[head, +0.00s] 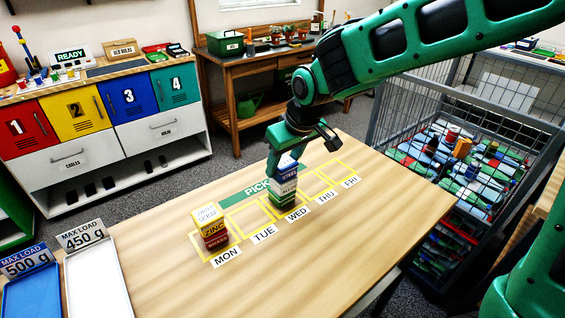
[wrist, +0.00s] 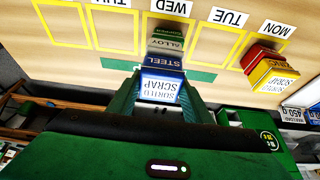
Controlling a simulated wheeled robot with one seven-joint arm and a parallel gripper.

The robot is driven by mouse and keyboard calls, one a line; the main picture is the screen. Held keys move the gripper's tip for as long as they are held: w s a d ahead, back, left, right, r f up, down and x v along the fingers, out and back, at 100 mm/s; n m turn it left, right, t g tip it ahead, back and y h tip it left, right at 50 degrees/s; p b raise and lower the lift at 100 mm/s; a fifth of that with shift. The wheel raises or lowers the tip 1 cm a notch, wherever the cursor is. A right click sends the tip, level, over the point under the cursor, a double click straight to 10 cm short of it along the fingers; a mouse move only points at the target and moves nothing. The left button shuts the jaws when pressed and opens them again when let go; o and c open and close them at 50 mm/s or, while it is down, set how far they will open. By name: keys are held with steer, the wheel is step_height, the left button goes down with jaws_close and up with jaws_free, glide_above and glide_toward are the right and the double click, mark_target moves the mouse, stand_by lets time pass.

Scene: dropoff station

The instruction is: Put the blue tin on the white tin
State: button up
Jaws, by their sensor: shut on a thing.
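The blue tin (head: 289,170), marked STEEL, is between the fingers of my gripper (head: 287,157). In the wrist view the blue tin (wrist: 150,63) has its lettered top facing the camera, with a finger on each side. The white tin (head: 286,187), marked ALLOY, is directly below it in the WED square and also shows in the wrist view (wrist: 168,44). The white tin sits on a green tin (head: 282,201). The blue tin looks upright and lined up over the white tin; I cannot tell whether they touch. My gripper is shut on the blue tin.
A stack with a yellow tin (head: 207,215) over a red tin (head: 217,242) stands in the MON square. The TUE, THU and FRI squares are empty. A white tray (head: 98,285) and a blue tray (head: 32,297) lie at the left. A wire cage (head: 405,105) stands right.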

steer(key=o, duration=1.2)
steer(key=shift+f, duration=0.1)
steer(key=v, duration=1.2)
